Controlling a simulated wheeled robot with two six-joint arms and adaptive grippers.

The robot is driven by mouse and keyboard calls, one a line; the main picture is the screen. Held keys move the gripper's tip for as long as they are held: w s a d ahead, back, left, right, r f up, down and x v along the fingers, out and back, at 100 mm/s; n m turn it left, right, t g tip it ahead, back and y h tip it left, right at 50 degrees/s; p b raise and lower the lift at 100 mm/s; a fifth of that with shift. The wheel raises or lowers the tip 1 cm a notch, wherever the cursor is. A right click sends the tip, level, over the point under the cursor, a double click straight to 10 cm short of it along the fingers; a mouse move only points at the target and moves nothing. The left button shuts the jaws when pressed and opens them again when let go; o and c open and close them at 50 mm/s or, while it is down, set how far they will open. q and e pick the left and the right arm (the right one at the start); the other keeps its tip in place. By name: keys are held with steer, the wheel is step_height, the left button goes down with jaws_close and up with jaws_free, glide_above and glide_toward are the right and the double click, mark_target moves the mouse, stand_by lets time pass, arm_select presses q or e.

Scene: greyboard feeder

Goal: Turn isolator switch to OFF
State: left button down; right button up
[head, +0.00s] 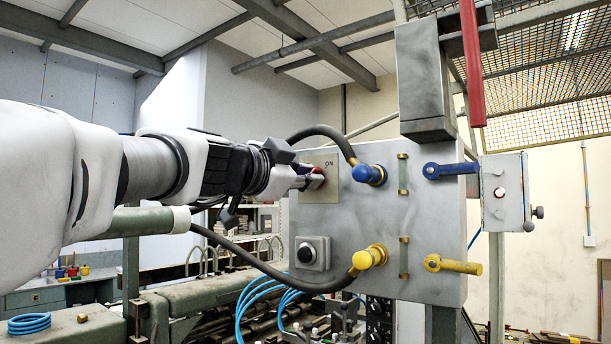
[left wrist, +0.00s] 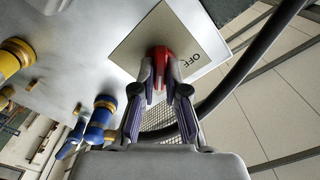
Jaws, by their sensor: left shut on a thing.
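The isolator switch has a red handle (head: 317,170) on a beige square plate (head: 322,195) at the upper left of the grey panel. The word ON shows on the plate in the head view. In the left wrist view the red handle (left wrist: 159,58) stands out from the plate (left wrist: 143,42), with OFF printed to its right. My left gripper (head: 308,180) reaches the plate from the left and is shut on the red handle; its two fingers (left wrist: 160,82) lie on either side of it. The fingers partly hide the handle, so its exact angle is unclear. My right gripper does not show.
The grey panel (head: 390,215) carries a blue fitting (head: 369,174) right of the switch, a yellow fitting (head: 370,257), blue and yellow levers, and a black knob (head: 306,252) below. A dark hose (head: 325,133) arches close above the switch plate.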

arm_select(q)
steer(key=shift+f, duration=0.1)
steer(key=n+b, duration=0.2)
steer(key=n, duration=0.7)
steer(key=n+b, duration=0.3)
steer(key=n, duration=0.6)
steer(key=shift+w+a+b, duration=0.15)
steer(key=shift+a+b, duration=0.05)
steer(key=shift+b, duration=0.15)
stand_by(0.3)
steer(key=c, duration=1.2)
jaws_free()
steer(key=shift+a, duration=0.1)
